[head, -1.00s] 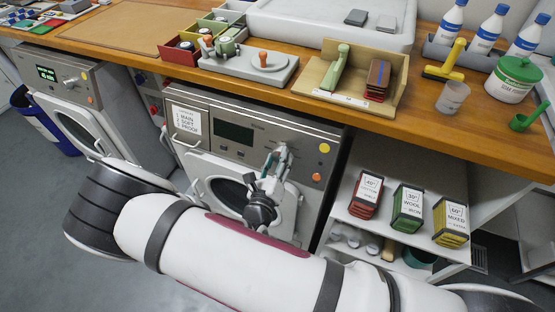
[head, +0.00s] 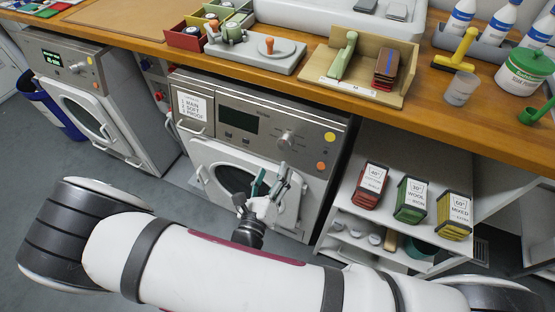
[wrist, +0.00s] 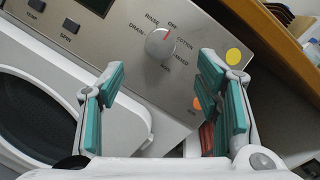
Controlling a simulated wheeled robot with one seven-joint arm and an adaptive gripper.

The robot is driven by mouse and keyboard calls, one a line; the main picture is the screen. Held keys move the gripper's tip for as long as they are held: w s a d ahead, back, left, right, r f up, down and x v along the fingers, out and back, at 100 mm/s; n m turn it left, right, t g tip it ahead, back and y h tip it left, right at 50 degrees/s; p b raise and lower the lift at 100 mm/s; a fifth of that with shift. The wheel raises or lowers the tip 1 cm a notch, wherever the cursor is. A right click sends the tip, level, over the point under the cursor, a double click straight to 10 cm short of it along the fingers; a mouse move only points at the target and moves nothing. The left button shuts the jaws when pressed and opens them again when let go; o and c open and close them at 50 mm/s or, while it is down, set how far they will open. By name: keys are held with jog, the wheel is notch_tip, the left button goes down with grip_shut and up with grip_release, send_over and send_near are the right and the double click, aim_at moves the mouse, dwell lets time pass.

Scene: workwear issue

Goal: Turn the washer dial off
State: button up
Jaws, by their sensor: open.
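The washer dial (head: 287,139) is a round silver knob on the grey control panel of the washer (head: 264,104) under the counter. My gripper (head: 270,176) is open, with teal finger pads, in front of the washer door and below the dial. In the wrist view my gripper (wrist: 165,85) has the dial ahead of and between its spread fingers, apart from them and untouched.
A yellow spot (wrist: 233,56) and an orange spot (wrist: 197,103) sit right of the dial. The wooden counter edge (head: 345,106) overhangs the panel. A shelf with card boxes (head: 410,201) stands right of the washer. A second machine (head: 85,90) stands left.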

jog(key=shift+v, duration=1.2)
jog(key=shift+r, duration=0.1)
